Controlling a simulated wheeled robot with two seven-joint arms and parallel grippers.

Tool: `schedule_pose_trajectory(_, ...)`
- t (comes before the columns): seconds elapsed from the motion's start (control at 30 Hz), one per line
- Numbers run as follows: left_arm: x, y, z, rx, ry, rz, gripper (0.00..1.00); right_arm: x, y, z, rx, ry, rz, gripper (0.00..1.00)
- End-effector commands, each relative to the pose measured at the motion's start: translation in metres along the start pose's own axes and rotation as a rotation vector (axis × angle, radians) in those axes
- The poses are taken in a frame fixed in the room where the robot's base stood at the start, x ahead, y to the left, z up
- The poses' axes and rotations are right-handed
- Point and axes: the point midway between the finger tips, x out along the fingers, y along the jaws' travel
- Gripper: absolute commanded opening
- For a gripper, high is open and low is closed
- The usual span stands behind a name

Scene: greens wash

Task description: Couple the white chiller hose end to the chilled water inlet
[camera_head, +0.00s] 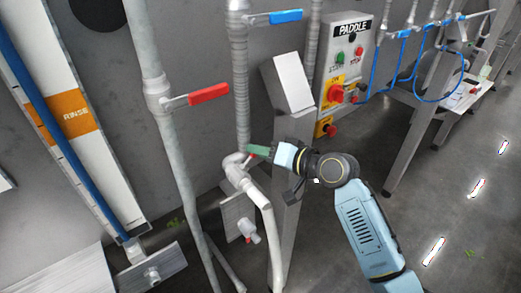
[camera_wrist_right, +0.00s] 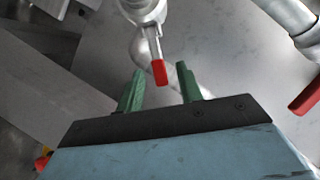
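My right gripper (camera_head: 258,151) reaches in from the right, its green fingers at the white elbow fitting (camera_head: 234,163) low on the wall pipe. In the right wrist view my right gripper (camera_wrist_right: 160,85) is open. A small red-tipped lever (camera_wrist_right: 158,70) hangs from a pale fitting (camera_wrist_right: 143,10) and shows between the fingertips; contact cannot be told. A thick white hose or pipe (camera_head: 266,215) curves down from the elbow. A pale fitting with a red part (camera_head: 248,228) sits at a metal plate below. I cannot tell which fitting is the chilled water inlet. My left gripper is out of view.
A red-handled valve (camera_head: 208,95) and a blue-handled valve (camera_head: 285,16) project from the pipes. Open floor (camera_head: 450,190) lies at the right.

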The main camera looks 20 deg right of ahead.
Motion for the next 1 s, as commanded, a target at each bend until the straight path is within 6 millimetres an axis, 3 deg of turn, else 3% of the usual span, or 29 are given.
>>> schedule_pose_trajectory(0.37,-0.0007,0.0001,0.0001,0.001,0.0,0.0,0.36,0.007,0.0001,0.0007,-0.002,-0.001,0.001,0.36)
schedule_pose_trajectory(0.67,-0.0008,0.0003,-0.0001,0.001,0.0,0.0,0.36,0.0067,0.0002,0.0006,-0.001,-0.001,0.001,0.0)
schedule_pose_trajectory(1.0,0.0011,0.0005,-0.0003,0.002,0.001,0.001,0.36,0.0051,0.0003,0.0026,-0.001,0.034,0.0,0.0)
